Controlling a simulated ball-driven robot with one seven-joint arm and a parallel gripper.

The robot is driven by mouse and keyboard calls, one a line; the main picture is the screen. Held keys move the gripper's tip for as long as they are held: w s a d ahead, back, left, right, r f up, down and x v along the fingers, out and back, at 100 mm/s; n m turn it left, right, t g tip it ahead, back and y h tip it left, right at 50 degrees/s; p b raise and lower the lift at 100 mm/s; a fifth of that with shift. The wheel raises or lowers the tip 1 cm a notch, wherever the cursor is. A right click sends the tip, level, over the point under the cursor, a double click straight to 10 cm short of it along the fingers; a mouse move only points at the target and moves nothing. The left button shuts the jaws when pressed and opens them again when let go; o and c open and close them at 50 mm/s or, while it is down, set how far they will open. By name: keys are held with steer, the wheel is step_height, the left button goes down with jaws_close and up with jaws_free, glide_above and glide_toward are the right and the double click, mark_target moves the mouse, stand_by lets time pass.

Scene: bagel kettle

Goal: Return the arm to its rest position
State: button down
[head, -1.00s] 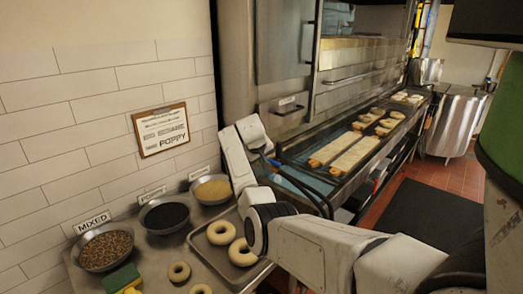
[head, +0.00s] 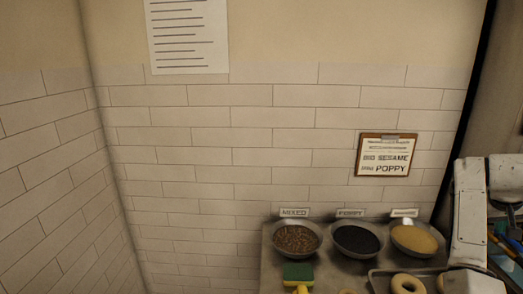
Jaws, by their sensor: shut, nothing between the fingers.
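My arm (head: 468,215) shows at the right edge of the head view, as white links standing beside the topping counter. One link rises upright and another sits just right of it, cut off by the frame. I cannot make out my gripper's fingers in this view. No held object is visible.
A metal counter (head: 270,262) bears a bowl of mixed seeds (head: 297,239), a bowl of poppy seeds (head: 357,239) and a bowl of sesame (head: 414,239). A green and yellow sponge (head: 298,273) and a bagel (head: 407,284) on a tray (head: 380,282) are in front. Tiled walls stand behind and left.

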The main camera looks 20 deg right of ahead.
steer(key=w+a+f+n+t, duration=0.1)
steer(key=w+a+f, duration=0.2)
steer(key=a+f, duration=0.4)
steer(key=w+a+f+n+t, duration=0.1)
steer(key=w+a+f+n, duration=0.1)
steer(key=a+f, duration=0.45)
steer(key=a+f+n+y, duration=0.1)
steer(key=a+f, duration=0.1)
steer(key=a, duration=0.4)
steer(key=s+a+f+t+y, duration=0.1)
steer(key=a+f, duration=0.1)
steer(key=a, duration=0.5)
steer(key=a+f+n+t+y, duration=0.1)
steer(key=a+f, duration=0.1)
steer(key=a, duration=0.5)
steer(key=shift+s+n, duration=0.25)
steer(key=shift+n, duration=0.05)
steer(key=s+a+f+n+y, duration=0.1)
steer(key=s+a+n+y, duration=0.1)
steer(key=s+a, duration=0.5)
steer(key=s+a+f+n+y, duration=0.15)
steer(key=s+a, duration=0.25)
steer(key=a, duration=0.6)
steer(key=s+d+f+m+g, duration=0.1)
steer(key=s+f+g, duration=0.2)
steer(key=s, duration=0.6)
step_height(320, 180, down, 3)
steer(key=shift+s+r, duration=0.15)
steer(key=shift+s, duration=0.1)
steer(key=shift+d, duration=0.2)
